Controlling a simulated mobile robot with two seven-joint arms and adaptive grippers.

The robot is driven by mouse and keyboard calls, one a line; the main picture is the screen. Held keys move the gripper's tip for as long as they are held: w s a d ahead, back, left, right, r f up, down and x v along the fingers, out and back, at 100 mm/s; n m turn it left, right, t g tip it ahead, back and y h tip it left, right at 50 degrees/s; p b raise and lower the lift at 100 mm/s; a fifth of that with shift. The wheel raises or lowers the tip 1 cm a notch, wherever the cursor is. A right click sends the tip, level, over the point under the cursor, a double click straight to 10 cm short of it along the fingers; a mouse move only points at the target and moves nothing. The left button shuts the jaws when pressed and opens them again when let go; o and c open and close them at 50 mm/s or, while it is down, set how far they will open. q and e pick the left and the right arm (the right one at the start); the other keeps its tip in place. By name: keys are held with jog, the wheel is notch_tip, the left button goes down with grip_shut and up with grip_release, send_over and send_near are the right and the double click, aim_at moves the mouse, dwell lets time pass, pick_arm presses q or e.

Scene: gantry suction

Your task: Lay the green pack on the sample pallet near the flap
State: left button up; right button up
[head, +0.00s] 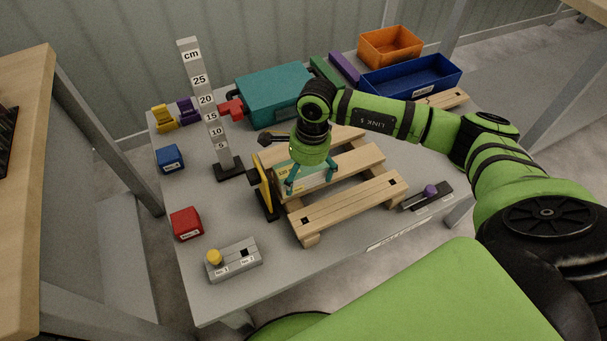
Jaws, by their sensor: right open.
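The slatted wooden pallet (345,207) lies in the middle of the grey table. A yellow upright plate (262,186) on a dark base stands against its left end; it may be the flap. A long green block (322,70) lies at the back beside the teal box, partly hidden by my right arm; I cannot tell whether it is the green pack. My right gripper (311,182) points down over the pallet's left part, close to the yellow plate. My left gripper is out of view.
A centimetre post (212,125) stands left of the pallet. A teal box (272,90), a blue bin (412,80) and an orange bin (390,46) are at the back. Blue (170,158) and red (186,223) blocks sit left. A button box (234,259) is in front.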

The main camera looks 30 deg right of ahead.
jog(key=r, duration=0.3)
jog(key=d+r, duration=0.1)
jog(key=r, duration=0.7)
jog(key=shift+d, duration=0.15)
